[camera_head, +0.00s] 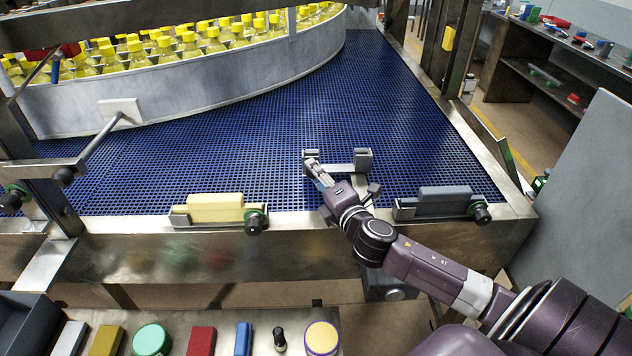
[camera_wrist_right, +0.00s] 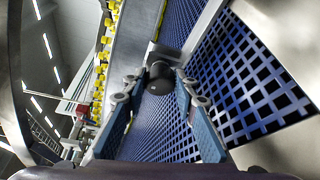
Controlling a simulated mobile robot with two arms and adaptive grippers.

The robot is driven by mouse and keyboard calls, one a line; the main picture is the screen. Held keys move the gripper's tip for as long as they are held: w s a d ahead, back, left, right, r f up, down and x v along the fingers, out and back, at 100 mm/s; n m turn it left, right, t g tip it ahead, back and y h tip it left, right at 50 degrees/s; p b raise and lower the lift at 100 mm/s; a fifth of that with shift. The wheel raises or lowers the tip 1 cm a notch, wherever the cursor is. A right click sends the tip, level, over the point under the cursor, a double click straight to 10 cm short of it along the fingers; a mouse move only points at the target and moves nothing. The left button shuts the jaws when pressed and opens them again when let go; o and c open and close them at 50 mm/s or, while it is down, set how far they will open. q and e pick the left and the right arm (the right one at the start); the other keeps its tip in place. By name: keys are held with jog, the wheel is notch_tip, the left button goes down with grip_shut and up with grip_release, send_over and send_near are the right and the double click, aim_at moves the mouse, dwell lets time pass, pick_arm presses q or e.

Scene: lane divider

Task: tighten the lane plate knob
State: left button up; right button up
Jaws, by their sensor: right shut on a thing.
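My right gripper (camera_head: 316,172) reaches over the front rail to a grey metal bracket (camera_head: 363,160) standing on the blue mesh belt. In the right wrist view, the black rounded knob (camera_wrist_right: 160,78) sits between the fingertips of the right gripper (camera_wrist_right: 157,92), which is shut on it. The knob is in front of a grey plate piece. In the head view the knob is hidden by the gripper. The long curved grey lane wall (camera_head: 200,92) runs across the belt, held by a rod from the left. My left gripper is not in view.
Yellow-capped bottles (camera_head: 185,45) stand behind the lane wall. On the front rail are a yellow block (camera_head: 215,207) and a dark grey block (camera_head: 445,200), each beside a black, green-ringed knob. A lower shelf (camera_head: 225,338) holds several small coloured items. The belt to the right is clear.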

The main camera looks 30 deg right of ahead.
jog(key=shift+f+m+b, duration=0.1)
jog(key=shift+m+b, duration=0.25)
jog(key=shift+m, duration=0.05)
jog(key=o, duration=1.2)
jog(key=shift+c, duration=0.2)
jog(key=shift+v, duration=6.05)
jog(key=shift+d, duration=0.1)
